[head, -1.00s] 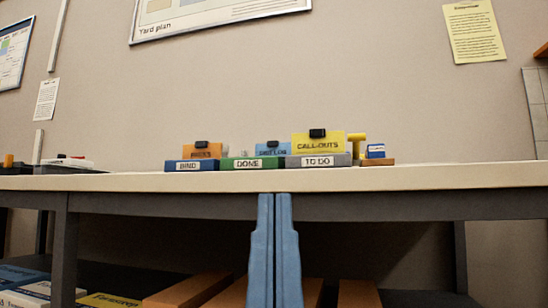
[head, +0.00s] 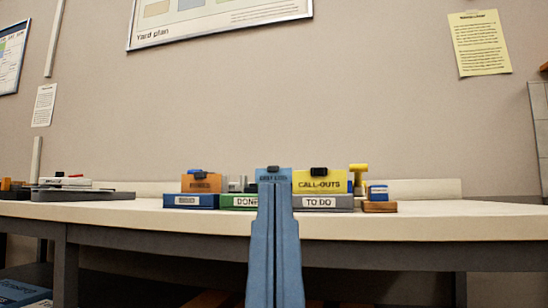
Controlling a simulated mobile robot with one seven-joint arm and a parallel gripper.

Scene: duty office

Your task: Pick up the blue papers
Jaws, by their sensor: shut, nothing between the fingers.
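The blue papers (head: 268,174) stand on the table in the middle of the row, topped by a black clip. They are between the orange papers (head: 201,184) and the yellow CALL-OUTS papers (head: 319,182). My gripper (head: 275,192) has blue fingers pressed together, pointing up, with nothing in them. It is nearer to me than the papers and covers their lower part. How far it is from them in depth I cannot tell.
A blue tray (head: 189,201), a green DONE tray (head: 238,202) and a grey TO DO tray (head: 325,203) sit in front of the papers. A small wooden block (head: 379,207) is at their right. The white table (head: 440,222) is bare further right.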

